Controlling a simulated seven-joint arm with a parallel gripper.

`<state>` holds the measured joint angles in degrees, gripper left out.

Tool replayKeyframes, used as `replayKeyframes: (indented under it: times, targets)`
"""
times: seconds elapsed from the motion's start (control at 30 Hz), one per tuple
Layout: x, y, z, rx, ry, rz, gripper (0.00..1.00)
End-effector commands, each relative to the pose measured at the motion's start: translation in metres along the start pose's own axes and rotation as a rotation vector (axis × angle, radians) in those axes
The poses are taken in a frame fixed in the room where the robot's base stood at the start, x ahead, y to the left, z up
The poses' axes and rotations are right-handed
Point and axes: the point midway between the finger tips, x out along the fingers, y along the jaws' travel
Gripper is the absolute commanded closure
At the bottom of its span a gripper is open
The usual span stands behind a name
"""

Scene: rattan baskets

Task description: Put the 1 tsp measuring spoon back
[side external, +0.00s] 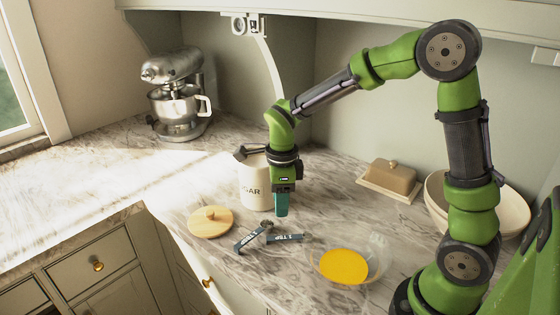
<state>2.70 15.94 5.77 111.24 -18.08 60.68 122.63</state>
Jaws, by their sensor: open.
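Two dark measuring spoons lie on the marble counter, their inner ends close together. The right one (287,238) has lettering that looks like 1 TSP. The left one (246,242) also has white lettering, too small to read surely. My gripper (281,214) points down above the right spoon, with teal fingers. It is open and holds nothing that I can see. The gap between its fingers is hard to see from this side.
A round wooden lid (210,222) lies left of the spoons. A glass bowl with orange-yellow contents (343,266) stands to their right. A butter dish (390,180) and large pale bowls (510,210) are behind at right. A stand mixer (178,95) is far back left. The left counter is clear.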

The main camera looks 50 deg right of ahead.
Motion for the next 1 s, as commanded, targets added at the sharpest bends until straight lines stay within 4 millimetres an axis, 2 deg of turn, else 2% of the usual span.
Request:
replayKeyframes:
  times: [0.17, 0.27, 0.37, 0.5, 0.63, 0.8, 1.0]
  targets:
    - [-0.017, 0.001, -0.001, -0.017, -0.006, -0.004, 0.57]
    - [-0.031, 0.006, -0.004, -0.116, -0.032, -0.024, 0.57]
    - [-0.053, 0.017, -0.013, -0.326, -0.081, -0.075, 0.57]
    - [-0.088, 0.041, -0.032, -0.735, -0.148, -0.196, 0.57]
    - [-0.112, 0.064, -0.051, -1.124, -0.172, -0.347, 0.57]
    - [-0.129, 0.092, -0.072, -1.567, -0.138, -0.556, 0.57]
    - [-0.135, 0.109, -0.085, -1.862, -0.066, -0.718, 0.57]
